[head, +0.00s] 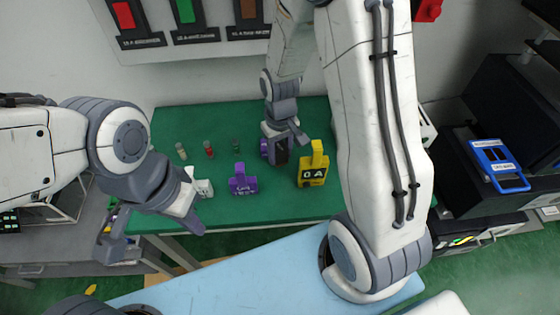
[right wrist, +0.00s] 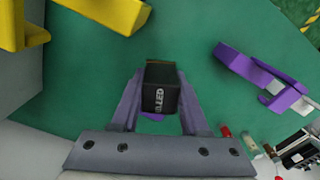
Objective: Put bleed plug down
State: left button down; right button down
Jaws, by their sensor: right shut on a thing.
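A dark block with partly readable white lettering, taken to be the bleed plug (right wrist: 159,92), sits between the fingers of my right gripper (right wrist: 160,100) in the right wrist view. The gripper is shut on it. In the head view my right gripper (head: 283,140) is low over the green table (head: 225,212), with the dark block (head: 281,156) under it. I cannot tell whether the block touches the table. A bit of purple shows beside it. My left gripper (head: 152,228) is open and empty at the table's front left.
A yellow tagged block (head: 313,172) stands just right of my right gripper, a purple one (head: 242,184) to its left. The table's front middle is bare.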

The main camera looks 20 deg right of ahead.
aim_at(280, 163)
jog(key=shift+f, duration=2)
jog(key=shift+f, duration=0.15)
jog(key=shift+c, duration=2.1)
grip_release()
